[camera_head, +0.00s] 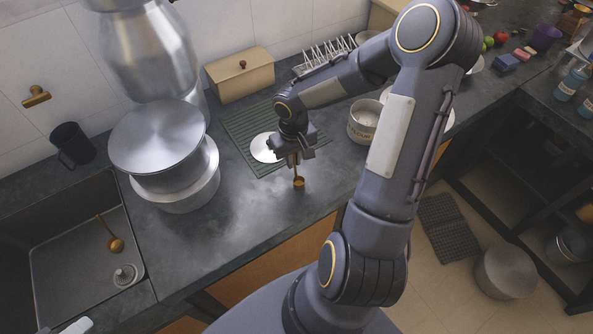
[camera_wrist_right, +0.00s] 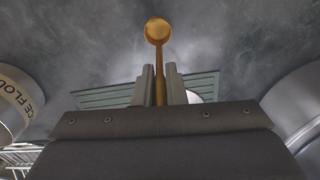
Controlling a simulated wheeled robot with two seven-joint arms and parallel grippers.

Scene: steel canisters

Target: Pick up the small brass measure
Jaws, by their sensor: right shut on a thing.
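The small brass measure (camera_head: 299,183) has a round cup and a thin upright handle. My right gripper (camera_head: 295,159) is shut on its handle, with the cup hanging below the fingers over the dark counter. In the right wrist view the brass measure (camera_wrist_right: 158,32) points away from the two fingers (camera_wrist_right: 160,85), which close on its handle from both sides. I cannot tell whether the cup touches the counter. My left gripper is not in view.
A green ribbed mat (camera_head: 238,127) with a white disc (camera_head: 262,148) lies behind the gripper. Steel canisters (camera_head: 160,140) stand to the left, a flour tin (camera_head: 364,121) to the right. A sink (camera_head: 75,255) holds another brass ladle (camera_head: 115,243). The counter's front is clear.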

